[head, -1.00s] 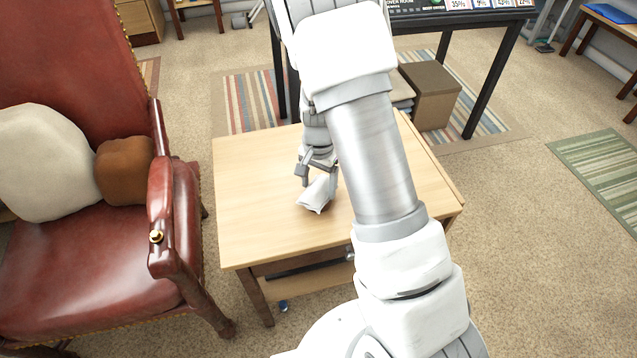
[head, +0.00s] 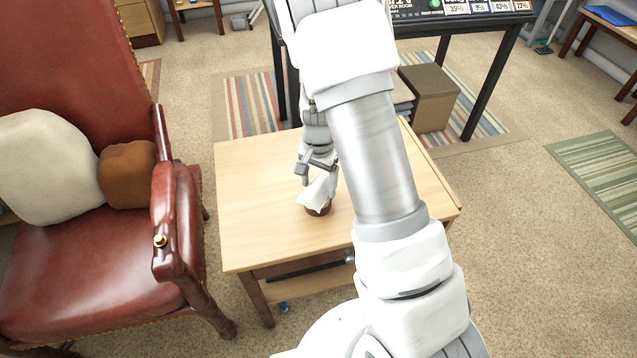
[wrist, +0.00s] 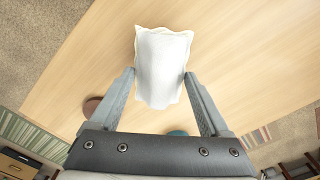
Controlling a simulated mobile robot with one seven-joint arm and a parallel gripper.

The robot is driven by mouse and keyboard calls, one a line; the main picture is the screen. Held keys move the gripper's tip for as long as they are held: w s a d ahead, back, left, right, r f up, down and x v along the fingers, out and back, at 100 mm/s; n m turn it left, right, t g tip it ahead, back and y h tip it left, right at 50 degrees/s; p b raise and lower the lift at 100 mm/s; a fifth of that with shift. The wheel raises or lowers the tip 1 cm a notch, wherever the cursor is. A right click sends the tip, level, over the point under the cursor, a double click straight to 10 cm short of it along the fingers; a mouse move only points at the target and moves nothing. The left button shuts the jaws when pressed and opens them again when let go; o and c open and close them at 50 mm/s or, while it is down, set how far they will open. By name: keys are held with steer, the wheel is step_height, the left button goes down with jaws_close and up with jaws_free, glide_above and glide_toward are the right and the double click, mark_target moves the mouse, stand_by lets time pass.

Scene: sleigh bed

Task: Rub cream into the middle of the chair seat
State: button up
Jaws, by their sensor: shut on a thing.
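The red leather chair stands at the left in the head view, and its seat (head: 95,270) is bare in front and in the middle. My gripper (head: 318,175) is over the wooden table and shut on a white cloth (head: 317,190). The cloth also shows between the fingers in the wrist view (wrist: 163,68). A small brown round thing (head: 318,211) shows just below the cloth in the head view; I cannot tell whether they touch. No cream can be made out.
A white cushion (head: 48,168) and a brown cushion (head: 127,175) lie at the back of the chair seat. The chair's armrest (head: 164,215) stands between seat and table (head: 250,215). In the wrist view, a brown disc (wrist: 92,105) and a teal one (wrist: 177,133) show partly.

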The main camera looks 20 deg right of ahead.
mark_target(319, 182)
steer(key=shift+r+p, duration=1.65)
steer(key=shift+r, duration=0.65)
